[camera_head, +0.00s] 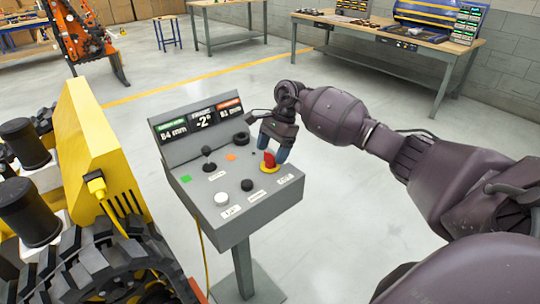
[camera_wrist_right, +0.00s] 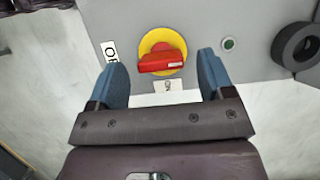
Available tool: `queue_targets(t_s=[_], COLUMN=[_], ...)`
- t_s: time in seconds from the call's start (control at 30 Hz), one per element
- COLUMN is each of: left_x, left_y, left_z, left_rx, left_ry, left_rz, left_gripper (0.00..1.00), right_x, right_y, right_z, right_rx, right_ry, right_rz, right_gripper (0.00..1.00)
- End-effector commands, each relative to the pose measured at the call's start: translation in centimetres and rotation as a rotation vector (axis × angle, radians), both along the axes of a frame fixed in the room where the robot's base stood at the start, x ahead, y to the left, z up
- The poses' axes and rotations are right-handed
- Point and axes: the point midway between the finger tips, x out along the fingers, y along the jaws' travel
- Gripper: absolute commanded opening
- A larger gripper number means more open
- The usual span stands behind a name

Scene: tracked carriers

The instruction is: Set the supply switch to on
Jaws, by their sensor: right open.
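The supply switch (camera_head: 269,161) is a red handle on a yellow disc, on the right part of the grey control console (camera_head: 240,221). In the right wrist view the red handle (camera_wrist_right: 162,63) lies nearly crosswise over the yellow disc. Small labels sit left of the disc and below it; I cannot read them surely. My right gripper (camera_head: 275,146) is open with blue fingertips, just above and behind the switch. In its wrist view the fingers (camera_wrist_right: 161,70) stand on either side of the handle, apart from it. My left gripper is not in view.
The console also has a black joystick (camera_head: 208,158), a white knob (camera_head: 221,199), a black knob (camera_head: 247,185) and a black ring (camera_head: 241,138). A yellow tracked machine (camera_head: 105,160) stands close on the left. Workbenches (camera_head: 390,40) stand behind. The floor between is clear.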

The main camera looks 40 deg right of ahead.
Motion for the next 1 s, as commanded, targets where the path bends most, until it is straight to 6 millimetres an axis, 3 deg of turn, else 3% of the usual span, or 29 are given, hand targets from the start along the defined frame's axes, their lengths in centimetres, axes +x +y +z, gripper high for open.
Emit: queue_targets(t_s=[0.2, 0.57, 0.87, 1.0], left_x=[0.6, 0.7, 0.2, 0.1], left_y=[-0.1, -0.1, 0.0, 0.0], left_z=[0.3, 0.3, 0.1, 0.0], left_rx=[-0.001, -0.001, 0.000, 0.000], left_ry=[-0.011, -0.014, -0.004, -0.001], left_rz=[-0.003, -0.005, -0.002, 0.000], left_gripper=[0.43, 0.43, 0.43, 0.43], right_x=[-0.1, -0.1, -0.1, -0.1], right_y=[0.7, 0.8, 0.8, 0.8], right_z=[-1.6, -1.9, -1.9, -1.9], right_rx=[0.001, 0.000, 0.000, 0.000], right_ry=[0.000, 0.000, 0.000, -0.001], right_rz=[-0.001, 0.000, 0.000, -0.004], right_gripper=[0.74, 0.73, 0.27, 0.25])
